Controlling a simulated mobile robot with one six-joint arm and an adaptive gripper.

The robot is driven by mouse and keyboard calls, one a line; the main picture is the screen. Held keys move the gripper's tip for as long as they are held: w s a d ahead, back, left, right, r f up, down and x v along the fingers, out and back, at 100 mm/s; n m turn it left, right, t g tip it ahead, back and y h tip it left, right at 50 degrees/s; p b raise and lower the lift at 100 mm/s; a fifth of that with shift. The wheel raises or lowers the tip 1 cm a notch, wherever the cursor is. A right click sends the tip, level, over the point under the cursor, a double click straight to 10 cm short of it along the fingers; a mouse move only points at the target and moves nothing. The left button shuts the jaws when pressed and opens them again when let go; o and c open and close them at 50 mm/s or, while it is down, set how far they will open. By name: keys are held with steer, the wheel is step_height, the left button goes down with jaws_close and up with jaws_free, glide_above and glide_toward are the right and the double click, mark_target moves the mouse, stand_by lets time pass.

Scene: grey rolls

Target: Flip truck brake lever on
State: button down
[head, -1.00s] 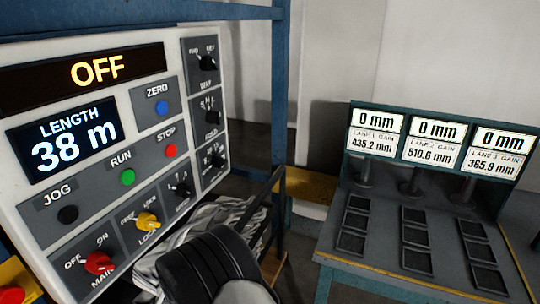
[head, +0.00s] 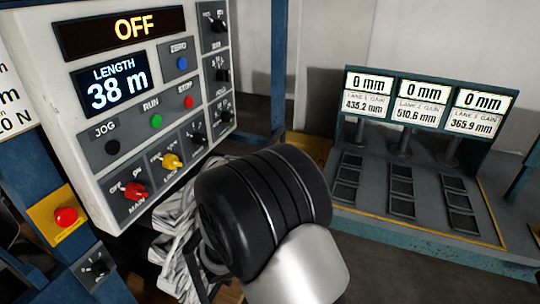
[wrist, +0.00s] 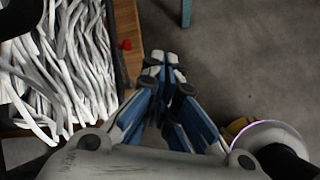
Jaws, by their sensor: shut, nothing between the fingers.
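My gripper (wrist: 163,65) shows in the wrist view with its blue fingers shut and their tips together, empty, above bare grey floor. A truck with a wooden edge (wrist: 128,60), loaded with grey and white strips (wrist: 65,75), stands to the left of the fingers. A small red knob (wrist: 126,45) sits at that edge, left of and apart from the fingertips. It may be the brake lever; I cannot tell its position. In the head view the strips (head: 180,240) show partly behind my black arm link, which hides most of the truck. The gripper is not visible there.
A control panel (head: 75,165) reading OFF and 38 m stands at the left. A red button on a yellow box (head: 66,216) is below it. A bench with displays (head: 420,100) stands at the right.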

steer(key=s+d+r+m+g+h, duration=0.1)
steer(key=s+d+r+m, duration=0.2)
steer(key=d+r+m, duration=0.45)
steer(key=s+d+r+m+h, duration=0.1)
steer(key=s+d+r+m, duration=0.3)
steer(key=d+r, duration=0.65)
steer(key=s+r+m+y, duration=0.2)
steer(key=s+r+m, duration=0.2)
steer(key=s+m, duration=0.3)
steer(key=s+d+r+m+g+y, duration=0.1)
steer(key=s+r+m+y, duration=0.1)
steer(key=s+m, duration=0.6)
steer(key=s+r, duration=0.1)
steer(key=s, duration=0.3)
steer(key=shift+d+r, duration=0.25)
steer(key=shift+r, duration=0.15)
